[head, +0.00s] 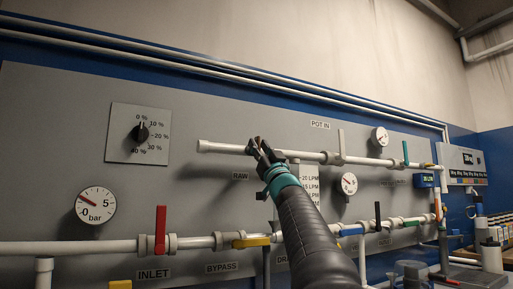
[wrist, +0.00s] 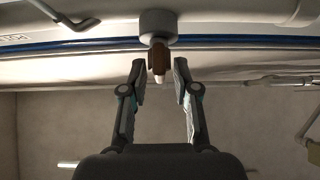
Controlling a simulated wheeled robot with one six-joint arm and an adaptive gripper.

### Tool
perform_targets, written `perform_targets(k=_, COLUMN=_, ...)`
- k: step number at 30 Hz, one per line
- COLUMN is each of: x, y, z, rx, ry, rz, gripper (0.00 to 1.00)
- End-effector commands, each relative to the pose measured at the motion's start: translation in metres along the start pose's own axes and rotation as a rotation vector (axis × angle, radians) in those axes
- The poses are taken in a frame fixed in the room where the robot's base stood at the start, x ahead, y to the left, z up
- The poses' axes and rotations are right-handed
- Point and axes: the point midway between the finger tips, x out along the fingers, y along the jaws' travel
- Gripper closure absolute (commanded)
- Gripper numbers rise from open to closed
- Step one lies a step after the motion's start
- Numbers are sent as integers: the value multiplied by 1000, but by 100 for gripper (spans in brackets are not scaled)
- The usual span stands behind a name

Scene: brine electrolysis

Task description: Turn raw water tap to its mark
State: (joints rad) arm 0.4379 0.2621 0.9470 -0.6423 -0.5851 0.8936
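The RAW label (head: 240,176) is on the grey panel, below the upper white pipe. My gripper (head: 258,144) is up at that pipe, just above and right of the label, and covers the tap there in the head view. In the wrist view, a brown tap handle (wrist: 158,56) is seen end-on, below its round grey valve body (wrist: 158,24). My gripper (wrist: 159,70) is open there, with one finger on each side of the handle. Small gaps show between the fingers and the handle. The tap's mark is not visible.
Right of my gripper is a column of LPM markings (head: 309,187). The lower pipe carries a red INLET lever (head: 160,230) and a yellow lever (head: 251,242). A percent dial (head: 141,132) and a bar gauge (head: 96,205) are at left. A grey lever (head: 341,142) stands up under POT IN.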

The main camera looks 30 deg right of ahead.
Motion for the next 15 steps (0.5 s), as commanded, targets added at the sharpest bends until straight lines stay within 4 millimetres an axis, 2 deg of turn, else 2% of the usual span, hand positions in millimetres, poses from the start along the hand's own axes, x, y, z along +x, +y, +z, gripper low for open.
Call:
perform_targets(k=10, x=-2, y=0, z=2, rx=2, ry=-2, rz=1, gripper=65)
perform_targets(k=15, x=-12, y=0, z=1, rx=1, ry=-3, rz=1, gripper=65)
